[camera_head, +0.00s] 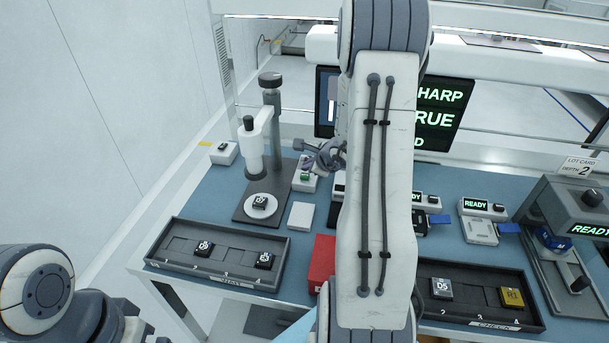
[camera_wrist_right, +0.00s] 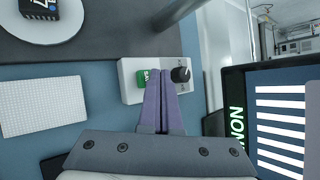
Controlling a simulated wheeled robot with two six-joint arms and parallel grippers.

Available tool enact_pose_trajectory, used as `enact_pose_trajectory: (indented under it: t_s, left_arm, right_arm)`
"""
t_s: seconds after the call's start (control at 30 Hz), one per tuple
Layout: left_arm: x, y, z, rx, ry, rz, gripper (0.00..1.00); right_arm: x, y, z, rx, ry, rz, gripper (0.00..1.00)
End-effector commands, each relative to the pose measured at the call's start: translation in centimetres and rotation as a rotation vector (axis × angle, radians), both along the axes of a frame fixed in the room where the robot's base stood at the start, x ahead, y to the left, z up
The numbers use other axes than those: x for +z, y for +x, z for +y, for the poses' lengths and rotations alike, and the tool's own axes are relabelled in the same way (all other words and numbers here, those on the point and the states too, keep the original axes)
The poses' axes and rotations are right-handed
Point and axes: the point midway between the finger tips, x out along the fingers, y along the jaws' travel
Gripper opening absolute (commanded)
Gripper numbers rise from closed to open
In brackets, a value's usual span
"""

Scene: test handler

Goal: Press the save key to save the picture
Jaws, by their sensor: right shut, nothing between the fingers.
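The save key is a green key (camera_wrist_right: 143,77) with partly hidden white lettering, on a small white box (camera_wrist_right: 127,92) with a black knob (camera_wrist_right: 181,75). In the head view the white box (camera_head: 305,186) stands right of the microscope (camera_head: 262,140), its green key (camera_head: 304,177) showing. My right gripper (camera_head: 311,167) is shut and empty, its purple fingertips (camera_wrist_right: 161,75) over the box beside the green key. I cannot tell whether they touch it. A dark screen (camera_head: 446,112) reads "HARP", "RUE" and "D" in green, partly hidden by my arm. My left gripper is out of view.
A dark chip (camera_head: 260,203) lies on the microscope's white round stage (camera_head: 270,211). A white pad (camera_head: 300,215) lies in front of the box. Dark trays (camera_head: 180,235) with chips line the front of the blue table. A red block (camera_head: 321,262) stands near the middle.

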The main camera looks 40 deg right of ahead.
Motion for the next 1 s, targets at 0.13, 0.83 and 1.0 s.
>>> enact_pose_trajectory:
  t_s: [0.13,0.83,1.0]
  left_arm:
    - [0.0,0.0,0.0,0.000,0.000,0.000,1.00]
    - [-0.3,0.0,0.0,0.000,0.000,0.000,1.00]
    - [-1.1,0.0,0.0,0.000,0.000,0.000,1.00]
  right_arm:
    - [0.0,0.0,0.0,0.000,0.000,0.000,0.00]
    - [-0.2,0.0,0.0,0.000,0.000,0.000,0.00]
    - [-0.7,0.0,0.0,-0.001,0.000,-0.001,0.00]
